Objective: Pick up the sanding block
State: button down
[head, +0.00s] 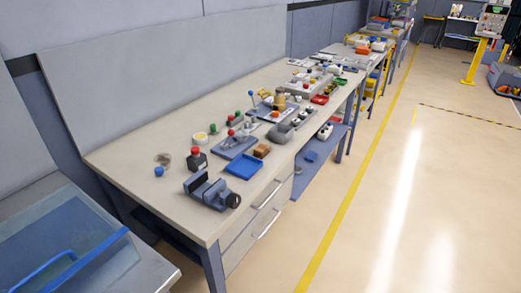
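A small brown block (262,151), which looks like the sanding block, lies on the long workbench (130,150). It sits near the bench's front edge, just behind the right end of a blue tray (244,166). It is small in the picture, so its details cannot be made out. My gripper is not in view, and nothing is seen touching the block.
A dark vise (208,190) stands at the near front edge. The bench's near left corner is clear, as is the floor to the right.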

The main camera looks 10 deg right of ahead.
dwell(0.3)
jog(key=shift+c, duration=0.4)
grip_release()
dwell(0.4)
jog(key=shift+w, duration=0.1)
